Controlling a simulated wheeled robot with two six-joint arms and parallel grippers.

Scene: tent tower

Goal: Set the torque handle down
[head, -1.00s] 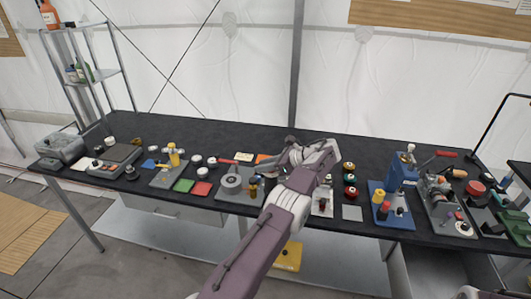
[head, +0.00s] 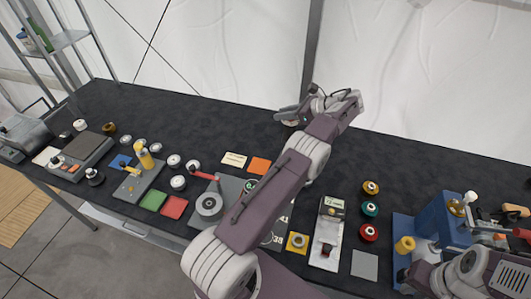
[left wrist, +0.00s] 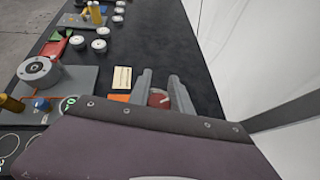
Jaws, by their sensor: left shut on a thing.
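My left gripper (head: 291,114) is stretched out over the back of the black table, left of the upright tent pole's line. In the left wrist view its two grey fingers (left wrist: 160,80) are around a red, rounded piece with a pale mark, which I take as the torque handle (left wrist: 157,98). Most of it is hidden by the fingers and my wrist, and I cannot tell whether it touches the table. My right arm shows at the lower right of the head view, but its gripper does not show.
Several coloured knobs (head: 369,209) are at right. The back strip of the table is clear.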

